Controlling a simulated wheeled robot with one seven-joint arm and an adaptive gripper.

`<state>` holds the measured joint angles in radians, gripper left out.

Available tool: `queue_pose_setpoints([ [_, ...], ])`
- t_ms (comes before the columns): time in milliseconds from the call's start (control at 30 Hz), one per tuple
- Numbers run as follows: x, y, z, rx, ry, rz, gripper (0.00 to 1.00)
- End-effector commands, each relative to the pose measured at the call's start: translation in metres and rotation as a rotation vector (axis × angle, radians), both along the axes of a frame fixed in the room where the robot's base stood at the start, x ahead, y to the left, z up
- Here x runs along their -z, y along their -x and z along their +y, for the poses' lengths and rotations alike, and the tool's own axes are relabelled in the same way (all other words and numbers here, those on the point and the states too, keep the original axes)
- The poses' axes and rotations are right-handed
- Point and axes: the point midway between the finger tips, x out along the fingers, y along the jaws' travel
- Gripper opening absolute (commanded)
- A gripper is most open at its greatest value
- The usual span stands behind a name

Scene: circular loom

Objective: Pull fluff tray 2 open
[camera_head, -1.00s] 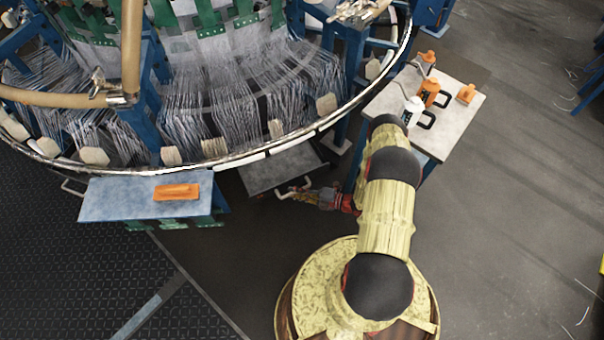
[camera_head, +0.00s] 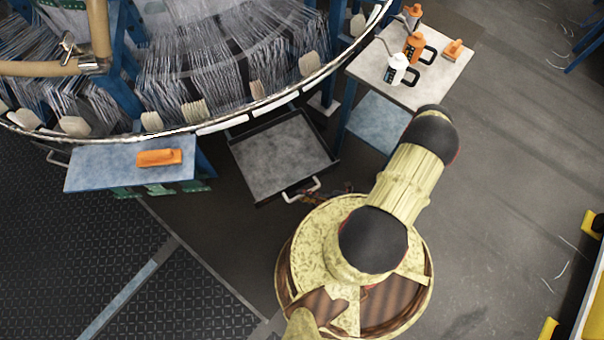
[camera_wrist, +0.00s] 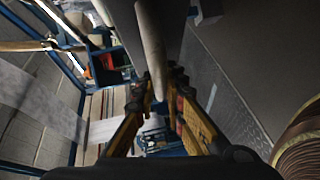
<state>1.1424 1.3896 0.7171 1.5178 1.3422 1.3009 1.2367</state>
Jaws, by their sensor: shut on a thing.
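Fluff tray 2 (camera_head: 280,155), a shallow grey tray with dark rims, stands well out from under the loom's round edge. It looks empty. Its pale handle (camera_head: 303,190) is on the front side, facing my base. In the wrist view the handle (camera_wrist: 150,40) runs as a pale bar down to my gripper (camera_wrist: 156,88), whose two yellow-and-dark fingers are shut on it.
The circular loom (camera_head: 230,70) fills the upper left. A blue-grey shelf (camera_head: 95,165) with an orange tool (camera_head: 158,158) is left of the tray. A small table (camera_head: 440,85) with bottles stands at the right. Grey floor at right is open.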

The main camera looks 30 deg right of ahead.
Motion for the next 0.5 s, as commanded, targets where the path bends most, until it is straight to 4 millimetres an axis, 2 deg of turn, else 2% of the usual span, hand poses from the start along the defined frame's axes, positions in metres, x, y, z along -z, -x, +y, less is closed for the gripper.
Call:
queue_pose_setpoints([
  [300, 0.0014, 0.0027, 0.0024, -0.006, 0.001, 0.005, 0.0],
  [333, 0.0015, 0.0028, 0.0025, -0.006, 0.001, 0.005, 0.12],
  [500, 0.0013, 0.0024, 0.0022, -0.005, 0.0, 0.004, 0.22],
])
